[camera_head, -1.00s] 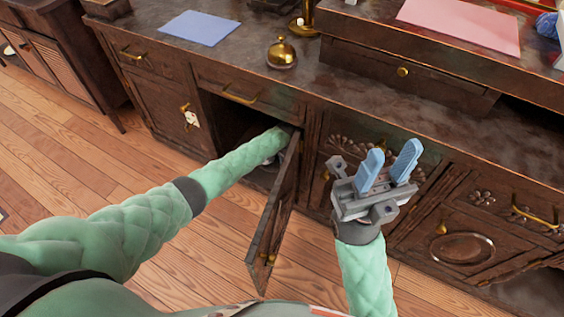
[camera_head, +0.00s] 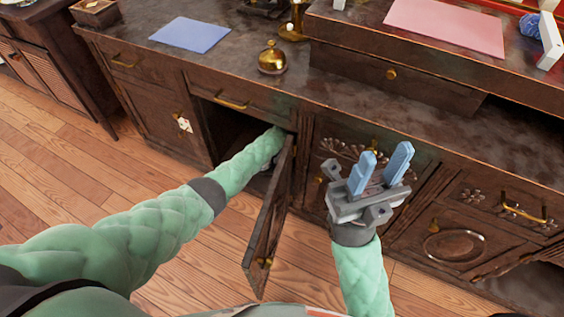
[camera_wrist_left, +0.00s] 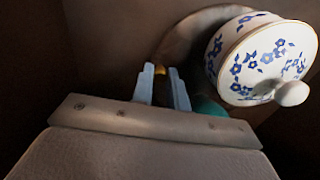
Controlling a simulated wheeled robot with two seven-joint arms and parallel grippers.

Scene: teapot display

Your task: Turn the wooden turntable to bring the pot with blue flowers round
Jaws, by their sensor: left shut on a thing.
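In the left wrist view, the pot with blue flowers (camera_wrist_left: 262,58) is white with a round white knob and lies toward the right of the picture. The turntable (camera_wrist_left: 183,48) is a dim, brownish round disc beside and behind it. My left gripper (camera_wrist_left: 161,74) is at the disc's edge, its blue fingers shut on a small yellow peg (camera_wrist_left: 160,69), largely hidden between the fingertips. In the head view my left arm reaches into the open cabinet, which hides that gripper. My right gripper (camera_head: 380,168) is open and empty in front of the cabinets.
The open cabinet door (camera_head: 268,220) stands just right of my left forearm. A teal thing (camera_wrist_left: 212,108) shows partly below the pot. A brass bell (camera_head: 272,58), a blue sheet (camera_head: 190,35) and a pink sheet (camera_head: 445,25) are on top of the furniture.

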